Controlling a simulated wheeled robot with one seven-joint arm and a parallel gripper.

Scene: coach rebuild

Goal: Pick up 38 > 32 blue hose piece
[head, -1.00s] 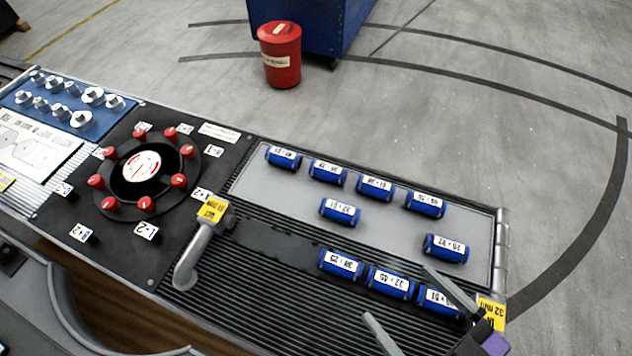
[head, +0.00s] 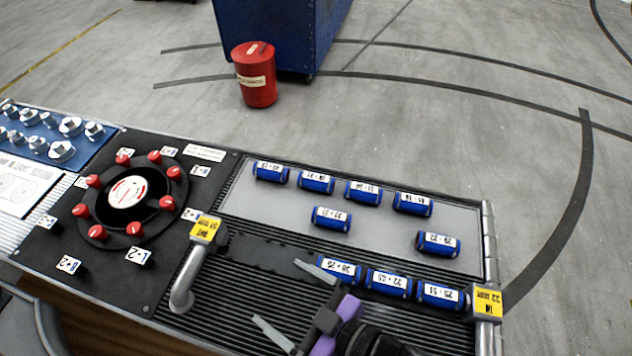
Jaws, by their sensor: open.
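Several blue hose pieces with white labels lie on the bench; their print is too small to tell surely which is 38 > 32. On the grey mat lie a back row, including one second from left (head: 316,181), a piece in the middle (head: 331,219) and one at the right (head: 438,244). Three more lie in a front row on the black ribbed surface: left (head: 340,271), middle (head: 389,283) and right (head: 440,295). My gripper (head: 276,292) is open and empty over the ribbed surface. Its upper finger overlaps the left end of the front-left piece in the picture; contact is unclear.
A grey elbow pipe with a yellow tag (head: 187,275) stands left of my gripper. Another yellow-tagged fitting (head: 486,303) is at the right edge. A black dial plate with red knobs (head: 126,191) lies left. A red bin (head: 255,80) stands on the floor beyond.

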